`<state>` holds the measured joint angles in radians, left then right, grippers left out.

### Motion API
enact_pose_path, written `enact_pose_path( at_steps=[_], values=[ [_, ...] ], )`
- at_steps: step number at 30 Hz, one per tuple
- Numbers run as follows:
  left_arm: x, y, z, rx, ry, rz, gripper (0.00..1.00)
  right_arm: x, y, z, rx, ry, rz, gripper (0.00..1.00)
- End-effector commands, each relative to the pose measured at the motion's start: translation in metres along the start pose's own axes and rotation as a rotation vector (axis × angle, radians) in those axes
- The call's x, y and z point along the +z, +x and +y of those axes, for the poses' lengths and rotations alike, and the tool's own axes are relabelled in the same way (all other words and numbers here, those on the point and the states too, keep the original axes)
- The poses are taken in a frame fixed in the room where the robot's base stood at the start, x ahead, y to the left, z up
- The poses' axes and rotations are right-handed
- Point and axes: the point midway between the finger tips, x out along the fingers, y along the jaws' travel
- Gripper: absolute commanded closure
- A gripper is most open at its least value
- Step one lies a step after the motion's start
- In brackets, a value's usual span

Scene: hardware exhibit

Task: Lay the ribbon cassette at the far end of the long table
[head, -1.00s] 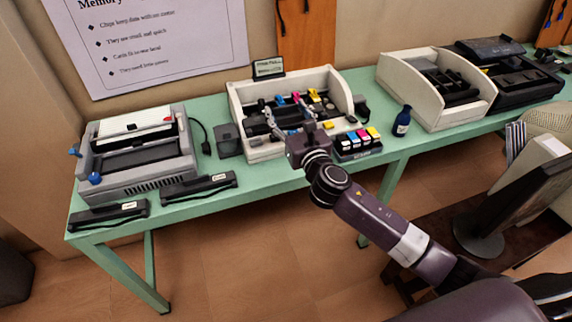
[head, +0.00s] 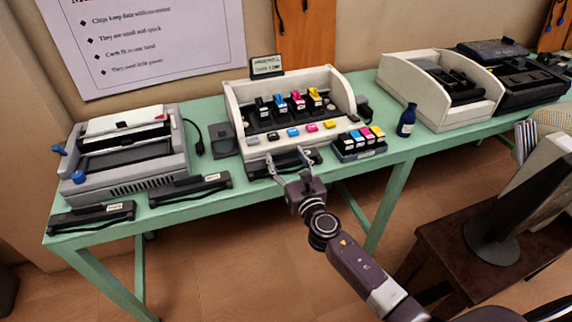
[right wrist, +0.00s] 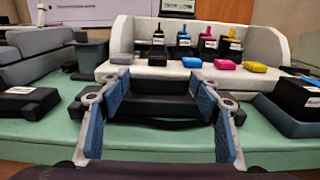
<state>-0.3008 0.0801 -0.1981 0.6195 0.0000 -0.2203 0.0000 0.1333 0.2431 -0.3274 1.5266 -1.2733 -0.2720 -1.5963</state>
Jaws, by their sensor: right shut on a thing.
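My right gripper (head: 288,154) is shut on a black ribbon cassette (head: 291,162), low at the front of the white cartridge stand. In the right wrist view the blue-padded fingers sit at either side of the cassette (right wrist: 165,107). I cannot tell if it touches the table. Two similar black cassettes with white labels lie along the front edge of the long green table (head: 207,167): one at the left corner (head: 92,217), one to its right (head: 188,190). My left gripper is not in view.
A grey printer (head: 125,160) stands behind the two lying cassettes. The white stand (head: 240,112) holds several colored cartridges. Right of the gripper are a cartridge tray (head: 360,146), a blue bottle (head: 406,120) and a cream-sided machine (head: 420,90). A monitor (head: 520,190) stands nearer, at the right.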

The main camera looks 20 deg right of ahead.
Motion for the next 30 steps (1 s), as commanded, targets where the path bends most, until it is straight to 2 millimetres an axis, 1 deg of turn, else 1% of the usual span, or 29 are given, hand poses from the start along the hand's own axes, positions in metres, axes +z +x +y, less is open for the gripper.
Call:
enact_pose_path(
  at_steps=[1,8,12,13,17,25,28,30],
  values=[
    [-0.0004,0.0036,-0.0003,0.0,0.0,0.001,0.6,-0.0037,0.0002,-0.0001,-0.001,0.0,-0.001,0.69],
    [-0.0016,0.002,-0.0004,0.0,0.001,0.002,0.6,-0.0023,0.0002,-0.0002,-0.001,-0.001,-0.001,0.69],
    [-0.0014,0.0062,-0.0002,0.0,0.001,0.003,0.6,-0.0068,0.0001,-0.0002,0.0,-0.001,-0.001,0.69],
    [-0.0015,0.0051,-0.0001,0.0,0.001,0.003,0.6,-0.006,0.0,-0.0002,0.0,-0.001,0.0,0.4],
    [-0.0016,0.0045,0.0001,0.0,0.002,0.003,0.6,-0.0055,0.0,-0.0002,-0.001,-0.001,0.0,0.26],
    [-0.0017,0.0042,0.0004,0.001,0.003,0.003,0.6,-0.0052,0.0,-0.0003,-0.001,-0.001,0.0,0.25],
    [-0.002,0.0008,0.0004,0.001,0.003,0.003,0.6,-0.0016,0.0,-0.0003,-0.001,-0.001,0.0,0.25],
    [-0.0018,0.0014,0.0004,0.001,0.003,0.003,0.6,-0.0038,-0.0063,-0.0004,0.0,-0.001,0.002,0.25]
  ],
)
